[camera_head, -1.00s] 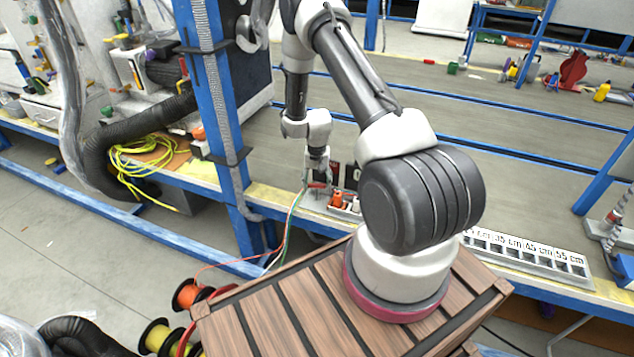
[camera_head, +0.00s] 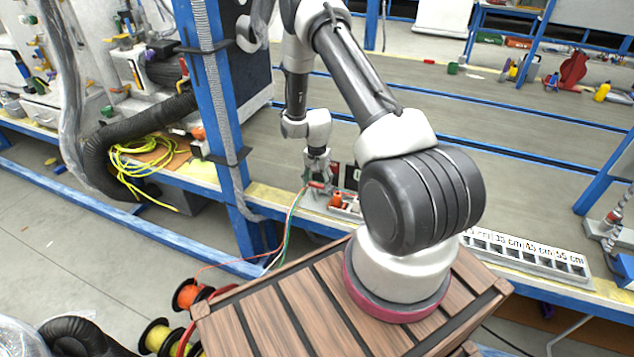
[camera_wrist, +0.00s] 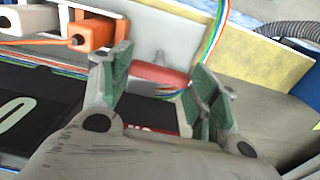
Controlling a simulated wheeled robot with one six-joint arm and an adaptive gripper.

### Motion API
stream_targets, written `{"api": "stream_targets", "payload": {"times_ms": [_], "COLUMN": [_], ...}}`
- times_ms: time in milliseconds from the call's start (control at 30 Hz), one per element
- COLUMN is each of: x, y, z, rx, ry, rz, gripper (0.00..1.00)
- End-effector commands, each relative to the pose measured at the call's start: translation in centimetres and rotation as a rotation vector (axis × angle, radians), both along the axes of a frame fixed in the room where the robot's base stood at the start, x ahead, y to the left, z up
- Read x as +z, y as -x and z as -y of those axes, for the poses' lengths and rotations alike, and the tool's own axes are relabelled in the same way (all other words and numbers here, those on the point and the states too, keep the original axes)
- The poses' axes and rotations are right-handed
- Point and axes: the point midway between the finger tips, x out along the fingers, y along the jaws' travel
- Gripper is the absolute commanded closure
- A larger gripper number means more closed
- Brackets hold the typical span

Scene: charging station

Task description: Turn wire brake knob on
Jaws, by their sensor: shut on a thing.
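My gripper (camera_wrist: 160,82) has its green-padded fingers on either side of a red cylindrical part (camera_wrist: 155,77), which appears to be the wire brake knob. It is shut on this part, which lies crosswise between the pads. In the head view, my gripper (camera_head: 317,174) reaches down to the small wire station at the bench's front edge. The red part (camera_head: 318,185) shows just under the fingers. Coloured wires (camera_wrist: 213,38) run beside the right finger. The knob's base is partly hidden by my gripper, and its turn angle cannot be told.
An orange connector (camera_wrist: 92,33) and a white one (camera_wrist: 35,20) sit left of the fingers. A black panel with a white digit (camera_wrist: 30,110) is close by. A blue post (camera_head: 222,120) stands left of my arm. Wire spools (camera_head: 187,295) lie below the bench.

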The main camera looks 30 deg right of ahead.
Motion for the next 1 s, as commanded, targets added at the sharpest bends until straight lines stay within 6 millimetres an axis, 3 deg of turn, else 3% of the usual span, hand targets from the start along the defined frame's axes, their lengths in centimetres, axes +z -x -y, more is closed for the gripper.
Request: {"api": "stream_targets", "payload": {"times_ms": [100, 133, 233, 667, 767, 1000], "x": [0.0, 0.0, 0.0, 0.6, 2.1, 7.5], "y": [-0.1, -0.1, -0.1, -0.1, -0.1, -0.2], "z": [0.0, 0.0, 0.0, 0.0, 0.0, 0.0], "rx": [-0.002, -0.002, -0.002, 0.0, 0.0, 0.0], "ry": [0.0, 0.0, 0.0, 0.0, 0.0, 0.001], "rz": [0.001, 0.001, 0.001, 0.001, 0.003, 0.006], "gripper": [0.63, 0.38, 0.19, 0.18, 0.18, 0.18]}}
